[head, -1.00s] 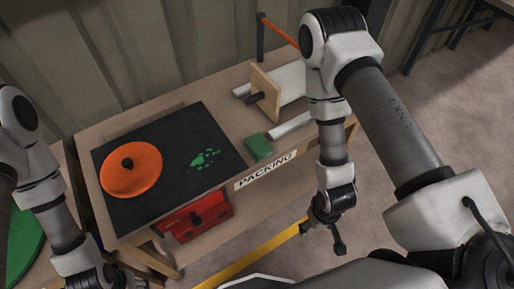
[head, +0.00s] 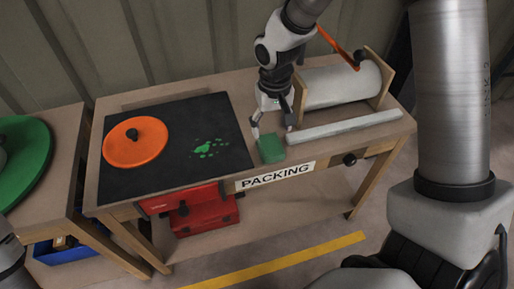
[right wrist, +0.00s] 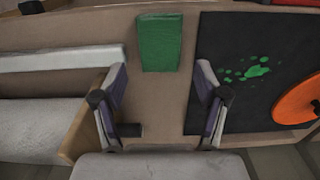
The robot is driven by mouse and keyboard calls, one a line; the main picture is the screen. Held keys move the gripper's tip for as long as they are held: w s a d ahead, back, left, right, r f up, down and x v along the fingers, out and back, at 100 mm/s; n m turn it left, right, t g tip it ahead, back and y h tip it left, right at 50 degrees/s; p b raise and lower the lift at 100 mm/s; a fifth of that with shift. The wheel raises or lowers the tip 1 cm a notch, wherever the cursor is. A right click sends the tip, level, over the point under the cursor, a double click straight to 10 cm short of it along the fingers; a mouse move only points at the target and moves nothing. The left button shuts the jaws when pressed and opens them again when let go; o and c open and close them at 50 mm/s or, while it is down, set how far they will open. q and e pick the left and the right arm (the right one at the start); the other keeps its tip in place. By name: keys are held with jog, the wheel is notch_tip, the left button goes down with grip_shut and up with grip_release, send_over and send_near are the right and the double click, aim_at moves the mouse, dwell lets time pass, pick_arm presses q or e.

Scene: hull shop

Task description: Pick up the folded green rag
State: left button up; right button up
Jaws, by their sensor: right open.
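The folded green rag (head: 270,149) lies on the packing table near its front edge, just right of the black mat. In the right wrist view the rag (right wrist: 160,42) sits ahead of the fingertips, roughly centred between them. My right gripper (head: 272,131) is open and empty, just behind the rag in the head view. Its two fingers also show spread apart in the right wrist view (right wrist: 163,95). I cannot tell exactly how high the fingertips are above the table. My left gripper is out of view.
The black mat (head: 130,178) holds an orange disc (head: 136,148) and green splotches (head: 209,147). A pale bar (head: 345,124) lies right of the rag, before a white roll (head: 340,86) in a wooden holder. A red toolbox (head: 203,215) is below the table.

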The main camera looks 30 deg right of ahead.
aim_at(271, 145)
jog(key=shift+w+f, duration=0.15)
jog(key=shift+f, duration=0.25)
notch_tip(271, 145, down, 7)
jog(key=shift+a+r+b, duration=0.1)
jog(key=shift+r+b, duration=0.1)
jog(key=shift+b, duration=0.5)
jog(key=shift+s+r, duration=0.1)
jog(key=shift+s, duration=0.1)
jog(key=shift+c, duration=0.4)
jog(key=c, duration=0.7)
